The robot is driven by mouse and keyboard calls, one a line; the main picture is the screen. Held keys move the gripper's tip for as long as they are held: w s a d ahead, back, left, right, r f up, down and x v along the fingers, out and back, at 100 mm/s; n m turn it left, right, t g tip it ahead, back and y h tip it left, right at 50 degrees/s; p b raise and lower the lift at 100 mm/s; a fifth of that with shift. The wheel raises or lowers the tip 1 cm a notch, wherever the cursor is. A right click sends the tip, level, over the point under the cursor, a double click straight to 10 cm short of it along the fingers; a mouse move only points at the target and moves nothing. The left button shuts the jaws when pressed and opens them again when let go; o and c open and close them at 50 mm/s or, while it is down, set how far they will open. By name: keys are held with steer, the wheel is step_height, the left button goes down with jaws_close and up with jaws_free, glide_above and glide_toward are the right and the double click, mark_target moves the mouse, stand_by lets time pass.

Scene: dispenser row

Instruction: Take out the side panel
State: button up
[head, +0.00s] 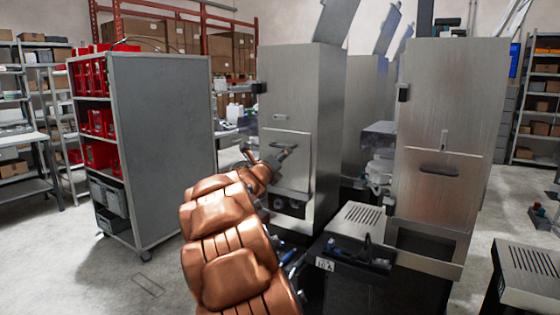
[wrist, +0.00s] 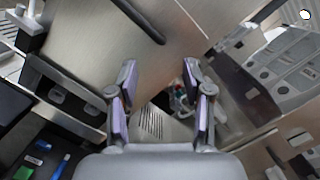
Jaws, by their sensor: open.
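My gripper (head: 272,156) is open in front of the left metal dispenser cabinet (head: 325,150). In the wrist view its two purple-padded fingers (wrist: 165,90) stand apart with nothing between them. A brushed-metal panel (wrist: 100,50) with a dark handle (wrist: 140,20) lies beyond the fingers at the top, tilted in the picture and apart from them. In the head view the left cabinet's lower front panel (head: 291,146) is partly covered by my gripper. The right cabinet has a similar lower panel (head: 425,195) with a dark handle (head: 439,171). I cannot tell which is the side panel.
A grey shelf unit (head: 165,150) with red bins stands to the left. A dark tray (head: 360,253) and a vented metal box (head: 362,222) are between the cabinets, low down. Another vented box (head: 530,270) is at the right edge. Open floor lies at the lower left.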

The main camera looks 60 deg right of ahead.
mark_target(295, 137)
steer(key=shift+w+d+r+p, duration=0.15)
steer(key=shift+d+p, duration=0.35)
steer(key=shift+d, duration=0.75)
steer(key=shift+w+d+r+p, duration=0.15)
steer(key=shift+d+p, duration=0.35)
steer(key=shift+d, duration=0.75)
steer(key=shift+w+d+r+p, duration=0.1)
steer(key=shift+w+d+p, duration=0.3)
steer(key=shift+d, duration=0.85)
steer(key=shift+s, duration=0.15)
jaws_close()
steer(key=shift+r+p, duration=0.5)
steer(key=shift+r, duration=1.3)
steer(key=shift+a+f, duration=0.1)
steer(key=shift+a, duration=0.1)
